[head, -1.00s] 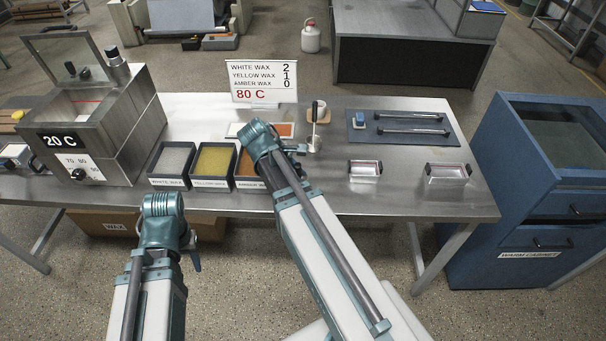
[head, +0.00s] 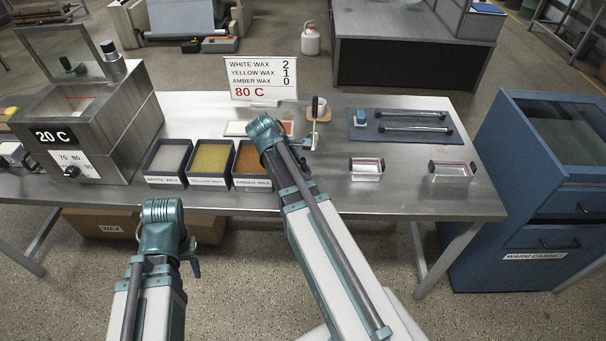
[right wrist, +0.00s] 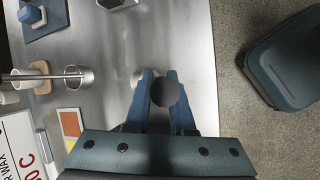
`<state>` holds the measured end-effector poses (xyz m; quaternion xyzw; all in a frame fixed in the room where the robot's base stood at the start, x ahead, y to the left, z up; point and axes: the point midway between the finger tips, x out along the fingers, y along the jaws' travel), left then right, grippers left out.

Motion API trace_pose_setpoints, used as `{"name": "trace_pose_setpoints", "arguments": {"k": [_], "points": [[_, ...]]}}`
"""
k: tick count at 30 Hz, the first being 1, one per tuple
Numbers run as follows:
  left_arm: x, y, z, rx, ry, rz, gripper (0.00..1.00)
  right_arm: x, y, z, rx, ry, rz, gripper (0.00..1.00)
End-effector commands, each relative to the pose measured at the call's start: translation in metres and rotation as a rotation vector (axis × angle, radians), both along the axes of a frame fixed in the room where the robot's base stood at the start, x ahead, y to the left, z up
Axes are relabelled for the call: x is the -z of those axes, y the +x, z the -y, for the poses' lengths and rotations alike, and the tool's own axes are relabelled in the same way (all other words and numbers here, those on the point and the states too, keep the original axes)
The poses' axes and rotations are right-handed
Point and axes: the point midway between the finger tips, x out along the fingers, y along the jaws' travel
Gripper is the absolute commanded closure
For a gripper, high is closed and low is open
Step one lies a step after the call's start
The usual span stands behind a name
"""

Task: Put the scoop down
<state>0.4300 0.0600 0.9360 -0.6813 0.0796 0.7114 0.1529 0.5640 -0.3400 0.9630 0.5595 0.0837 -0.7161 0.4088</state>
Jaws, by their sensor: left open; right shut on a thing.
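In the right wrist view my right gripper (right wrist: 160,78) is shut on the scoop (right wrist: 168,92), whose dark round handle end shows between the blue fingers. A shiny round rim beside the left finger looks like its bowl; I cannot tell how far it is above the steel table (head: 400,195). In the head view my right wrist hides most of this hand and the scoop. My left gripper (head: 193,263) is open in front of the table, its fingers barely visible.
A small metal cup (right wrist: 78,78) with an upright rod stands by a white cup on a wooden coaster (right wrist: 42,82).

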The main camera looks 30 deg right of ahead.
Motion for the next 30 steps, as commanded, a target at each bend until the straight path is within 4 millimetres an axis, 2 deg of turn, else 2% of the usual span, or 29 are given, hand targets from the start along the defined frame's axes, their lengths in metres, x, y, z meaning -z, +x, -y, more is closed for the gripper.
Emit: {"name": "trace_pose_setpoints", "arguments": {"k": [9, 10, 14, 23, 26, 30], "points": [[0.003, 0.0, 0.0, 0.0, 0.0, 0.0, 0.53, 0.003, 0.0, 0.0, 0.0, 0.0, 0.0, 1.0], [0.002, 0.0, 0.0, 0.0, 0.0, 0.0, 0.53, 0.002, 0.0, 0.0, 0.0, 0.0, 0.0, 0.73], [0.001, 0.0, 0.0, 0.0, 0.0, 0.0, 0.53, 0.001, 0.0, 0.0, 0.0, 0.0, 0.0, 0.49], [0.0, 0.0, 0.0, 0.0, 0.0, 0.0, 0.53, 0.0, 0.0, 0.0, 0.0, 0.0, 0.0, 0.48], [-0.006, 0.0, 0.0, 0.0, 0.0, 0.0, 0.53, -0.006, 0.0, -0.001, 0.0, 0.0, 0.0, 0.48], [-0.024, 0.0, 0.0, 0.0, 0.0, 0.0, 0.53, -0.025, 0.001, -0.009, -0.002, 0.0, 0.001, 0.48]]}}
